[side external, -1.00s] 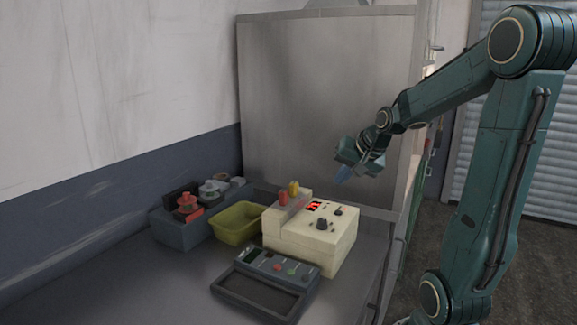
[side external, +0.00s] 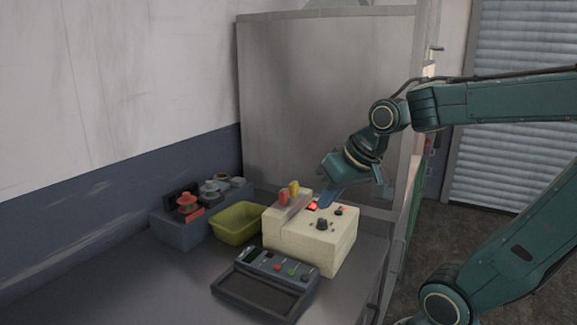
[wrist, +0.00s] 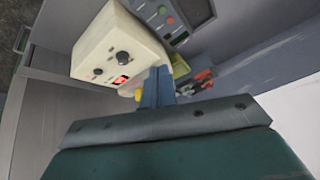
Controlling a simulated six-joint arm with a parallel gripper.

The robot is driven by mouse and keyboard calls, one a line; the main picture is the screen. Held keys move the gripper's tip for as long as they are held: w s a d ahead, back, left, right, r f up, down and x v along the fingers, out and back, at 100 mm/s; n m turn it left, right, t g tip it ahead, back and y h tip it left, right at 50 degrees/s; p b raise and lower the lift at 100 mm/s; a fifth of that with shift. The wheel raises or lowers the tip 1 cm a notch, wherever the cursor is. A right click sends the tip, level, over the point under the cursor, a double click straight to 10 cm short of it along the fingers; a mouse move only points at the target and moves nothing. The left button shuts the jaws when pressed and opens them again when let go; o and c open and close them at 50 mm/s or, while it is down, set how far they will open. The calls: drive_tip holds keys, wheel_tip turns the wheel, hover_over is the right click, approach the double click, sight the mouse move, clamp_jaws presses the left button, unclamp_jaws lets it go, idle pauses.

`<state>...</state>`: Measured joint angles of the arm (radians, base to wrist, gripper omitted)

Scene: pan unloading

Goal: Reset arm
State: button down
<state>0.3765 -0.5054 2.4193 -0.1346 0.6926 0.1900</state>
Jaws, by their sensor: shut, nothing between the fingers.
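My gripper (side external: 326,199) is shut and empty. I cannot tell whether the fingertips touch the box. In the wrist view the closed blue fingers (wrist: 158,85) stand together beside the cream box (wrist: 112,45), near its lit red display (wrist: 122,79).
A yellow-green bin (side external: 237,224) stands left of the box, and a dark device with buttons (side external: 265,283) lies in front. A grey unit with red parts (side external: 180,228) stands by the wall. A grey panel (side external: 320,100) rises behind. The bench front left is clear.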

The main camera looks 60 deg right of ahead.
drive_tip(key=s+a+n+y, duration=0.1)
drive_tip(key=s+a+n, duration=0.4)
drive_tip(key=s+a, duration=0.1)
drive_tip(key=shift+s+a+g, duration=0.3)
drive_tip(key=shift+s, duration=0.1)
